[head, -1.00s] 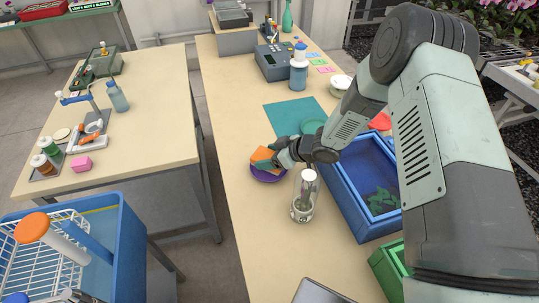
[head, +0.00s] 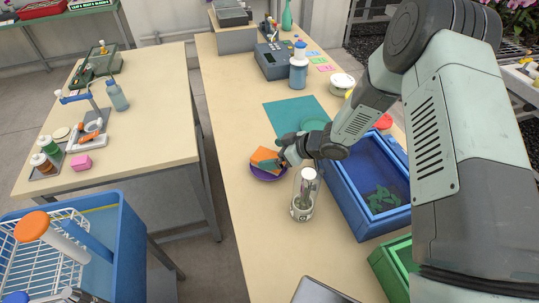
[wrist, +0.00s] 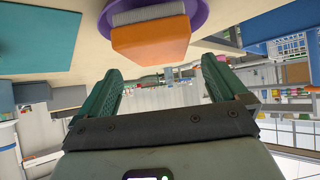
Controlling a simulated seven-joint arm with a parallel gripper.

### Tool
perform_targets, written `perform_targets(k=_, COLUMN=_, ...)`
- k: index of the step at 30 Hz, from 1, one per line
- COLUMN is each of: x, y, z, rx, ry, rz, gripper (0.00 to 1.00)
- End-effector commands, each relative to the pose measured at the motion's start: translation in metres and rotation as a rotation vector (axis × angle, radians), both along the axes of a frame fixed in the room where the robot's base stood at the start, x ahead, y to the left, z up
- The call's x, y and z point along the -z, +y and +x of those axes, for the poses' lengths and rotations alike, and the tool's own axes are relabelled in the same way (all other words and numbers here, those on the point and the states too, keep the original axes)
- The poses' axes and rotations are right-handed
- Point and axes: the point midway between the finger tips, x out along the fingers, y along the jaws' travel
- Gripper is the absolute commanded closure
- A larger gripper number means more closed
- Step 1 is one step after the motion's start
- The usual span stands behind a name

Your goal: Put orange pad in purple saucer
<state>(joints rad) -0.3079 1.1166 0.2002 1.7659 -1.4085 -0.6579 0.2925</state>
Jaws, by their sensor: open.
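The orange pad (head: 264,156) rests in the purple saucer (head: 263,176) on the long bench, tilted in the head view. In the wrist view the orange pad (wrist: 150,38), with a grey layer on one side, lies against the purple saucer (wrist: 198,12). My gripper (head: 284,160) is just right of the pad in the head view. In the wrist view my gripper (wrist: 166,82) has its two green fingers wide apart with nothing between them, and the pad is clear beyond their tips.
A glass jar (head: 304,196) stands close to the saucer, below my gripper. A blue bin (head: 340,203) with green pieces is to the right. A teal mat (head: 285,116) and a green saucer (head: 314,125) lie behind. The bench left of the glass jar is clear.

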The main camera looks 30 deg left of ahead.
Motion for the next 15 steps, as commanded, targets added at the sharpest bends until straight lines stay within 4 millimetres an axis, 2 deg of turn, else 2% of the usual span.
perform_targets(k=3, x=-0.019, y=-0.023, z=0.001, rx=0.002, ry=-0.002, rz=0.001, gripper=0.01)
perform_targets(k=9, x=-0.044, y=-0.055, z=0.0, rx=0.002, ry=-0.002, rz=0.001, gripper=0.01)
perform_targets(k=15, x=-0.057, y=-0.072, z=0.0, rx=-0.001, ry=-0.001, rz=0.001, gripper=0.01)
